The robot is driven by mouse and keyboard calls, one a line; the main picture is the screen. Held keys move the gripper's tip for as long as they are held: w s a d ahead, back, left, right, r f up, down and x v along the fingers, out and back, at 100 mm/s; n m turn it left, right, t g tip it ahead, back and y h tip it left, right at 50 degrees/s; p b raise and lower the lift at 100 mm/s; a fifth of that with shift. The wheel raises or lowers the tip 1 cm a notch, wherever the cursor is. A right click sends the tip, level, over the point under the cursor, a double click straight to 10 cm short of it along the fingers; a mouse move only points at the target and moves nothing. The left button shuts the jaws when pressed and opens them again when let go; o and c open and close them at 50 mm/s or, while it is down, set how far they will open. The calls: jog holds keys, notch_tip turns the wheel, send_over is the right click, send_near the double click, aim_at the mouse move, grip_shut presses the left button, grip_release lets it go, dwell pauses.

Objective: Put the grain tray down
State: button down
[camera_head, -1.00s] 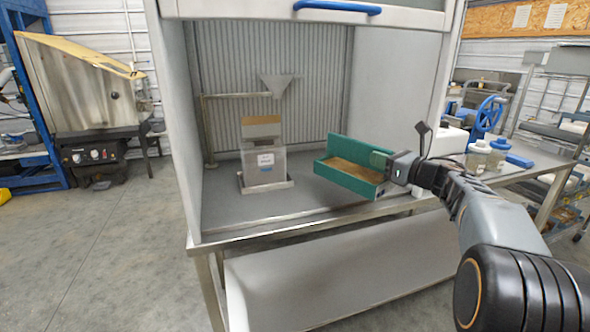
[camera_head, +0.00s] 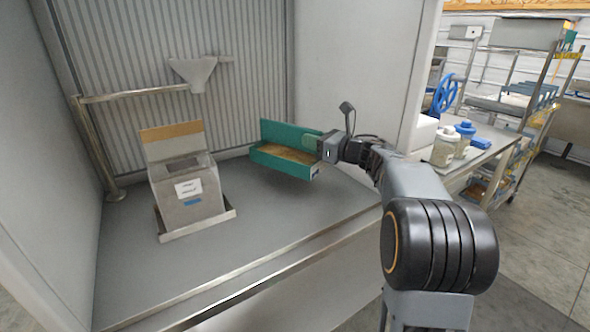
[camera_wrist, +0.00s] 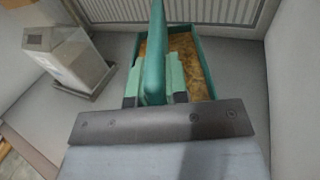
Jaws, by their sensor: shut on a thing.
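The grain tray (camera_head: 290,140) is a teal open box with a tall back wall and brown grain inside. My gripper (camera_head: 325,146) is shut on its right end in the head view. The tray looks level and held above the grey floor of the hood (camera_head: 270,215), though the exact gap is hard to tell. In the wrist view the teal handle of the grain tray (camera_wrist: 155,50) lies between my gripper's fingers (camera_wrist: 156,98), with the grain beyond it. The handle hides part of the grain.
A grey hopper box (camera_head: 190,195) with a paper label stands in a shallow base tray left of the grain tray. A funnel (camera_head: 195,72) hangs from a metal stand (camera_head: 95,150) above it. Bare hood floor lies in front. White-and-blue jars (camera_head: 445,147) stand on the right table.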

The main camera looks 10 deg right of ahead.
aim_at(321, 167)
notch_tip(321, 167, down, 7)
jog(key=shift+f+b, duration=0.2)
jog(key=shift+b, duration=0.3)
jog(key=c, duration=1.1)
grip_release()
jog(key=shift+s+d, duration=0.1)
jog(key=shift+s, duration=0.05)
jog(key=v, duration=1.1)
jog(key=shift+s+d, duration=0.25)
jog(key=shift+s, duration=0.1)
